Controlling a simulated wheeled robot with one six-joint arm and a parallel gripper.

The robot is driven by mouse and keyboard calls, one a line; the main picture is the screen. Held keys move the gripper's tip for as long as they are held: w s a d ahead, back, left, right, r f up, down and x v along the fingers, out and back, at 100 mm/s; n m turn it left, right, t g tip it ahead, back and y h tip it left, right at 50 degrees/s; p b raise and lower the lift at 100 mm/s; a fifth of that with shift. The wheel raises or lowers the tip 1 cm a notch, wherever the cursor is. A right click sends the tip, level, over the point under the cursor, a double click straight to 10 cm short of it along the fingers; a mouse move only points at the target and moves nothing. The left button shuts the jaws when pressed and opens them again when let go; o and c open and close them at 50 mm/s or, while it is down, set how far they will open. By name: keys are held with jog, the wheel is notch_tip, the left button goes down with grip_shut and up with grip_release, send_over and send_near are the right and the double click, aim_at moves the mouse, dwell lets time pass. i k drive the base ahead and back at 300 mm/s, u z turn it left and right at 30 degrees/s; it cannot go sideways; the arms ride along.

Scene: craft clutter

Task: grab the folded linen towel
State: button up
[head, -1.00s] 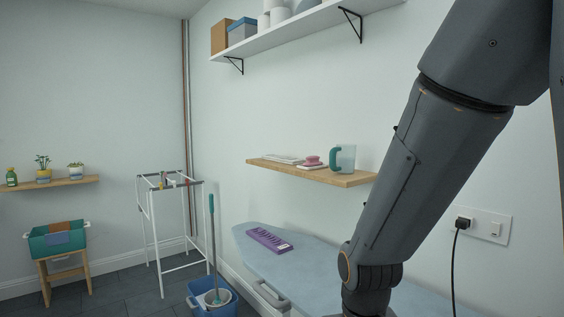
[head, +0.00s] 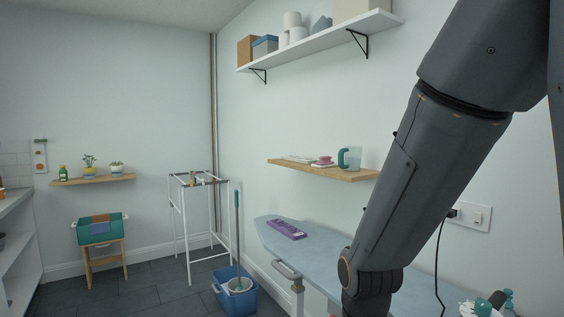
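I cannot make out the folded linen towel for certain. A flat whitish item (head: 298,158) lies on the wooden wall shelf (head: 345,175), but it is too small to tell whether it is cloth. A brown cloth (head: 100,219) and a blue cloth (head: 99,228) hang over the side of a teal tub (head: 84,236) at the left. My arm crosses the right side of the head view. Its end runs out of the bottom of the picture, so my gripper is out of sight.
An ironing board (head: 318,248) with a purple item (head: 286,230) runs along the right wall. A blue mop bucket (head: 233,298) and a white drying rack (head: 180,225) stand left of it. White shelving (head: 22,260) edges the far left. Dark floor between is clear.

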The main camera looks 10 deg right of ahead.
aim_at(300, 160)
jog(key=u, duration=0.7)
jog(key=i, duration=0.9)
jog(key=u, duration=0.6)
jog(key=i, duration=0.85)
jog(key=z, duration=0.9)
jog(key=i, duration=0.75)
jog(key=z, duration=0.85)
